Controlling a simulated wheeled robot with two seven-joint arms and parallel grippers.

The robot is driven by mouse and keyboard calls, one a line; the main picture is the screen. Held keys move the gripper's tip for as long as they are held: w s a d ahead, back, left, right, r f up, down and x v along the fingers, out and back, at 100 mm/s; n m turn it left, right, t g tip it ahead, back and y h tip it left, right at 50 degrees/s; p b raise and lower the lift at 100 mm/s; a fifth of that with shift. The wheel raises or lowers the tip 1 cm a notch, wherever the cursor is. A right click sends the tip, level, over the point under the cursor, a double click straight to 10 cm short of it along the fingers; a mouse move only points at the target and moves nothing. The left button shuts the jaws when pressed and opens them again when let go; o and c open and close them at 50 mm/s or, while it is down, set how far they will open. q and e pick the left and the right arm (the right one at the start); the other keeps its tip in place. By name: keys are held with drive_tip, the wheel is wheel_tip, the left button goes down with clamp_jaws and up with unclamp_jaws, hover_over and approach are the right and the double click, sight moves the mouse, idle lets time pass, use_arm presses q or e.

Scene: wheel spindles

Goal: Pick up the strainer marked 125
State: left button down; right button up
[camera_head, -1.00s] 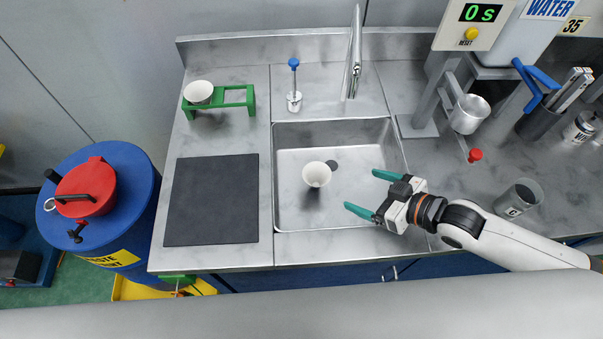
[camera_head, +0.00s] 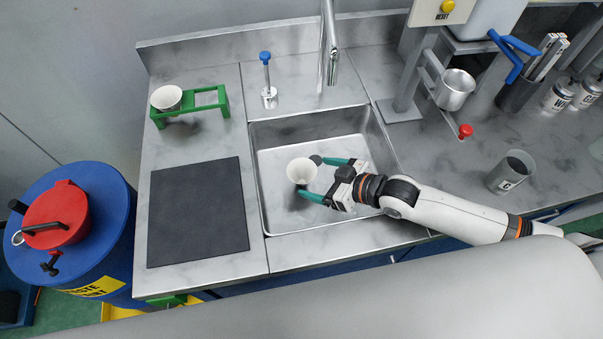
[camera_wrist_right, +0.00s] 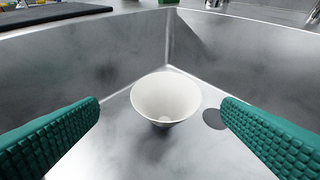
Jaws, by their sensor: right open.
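A white cone-shaped strainer (camera_head: 301,170) is in the sink, near its drain hole. In the right wrist view the strainer (camera_wrist_right: 166,98) stands mouth up between and beyond the two green fingers; no marking is readable on it. My right gripper (camera_head: 323,178) is open and reaches into the sink from the right, with its fingertips close to the strainer. The wrist view shows a gap between each finger and the strainer. A second white strainer (camera_head: 166,97) sits in a green rack at the back left; its marking cannot be read either. My left gripper is not in view.
The steel sink (camera_head: 262,190) has raised walls around the strainer. A tap (camera_head: 329,45) stands behind it. A dark mat (camera_head: 198,212) lies left, and a grey beaker (camera_head: 511,172) and a metal cup (camera_head: 454,90) stand right.

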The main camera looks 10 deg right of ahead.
sight(293, 168)
drive_tip(key=x, duration=0.5)
drive_tip(key=shift+w+d+r+p, duration=0.15)
drive_tip(key=shift+w+d+p, duration=0.05)
drive_tip(key=shift+w+p, duration=0.15)
drive_tip(key=shift+s, duration=0.1)
drive_tip(key=c, duration=1)
drive_tip(key=shift+r, duration=0.15)
drive_tip(key=shift+c, duration=0.3)
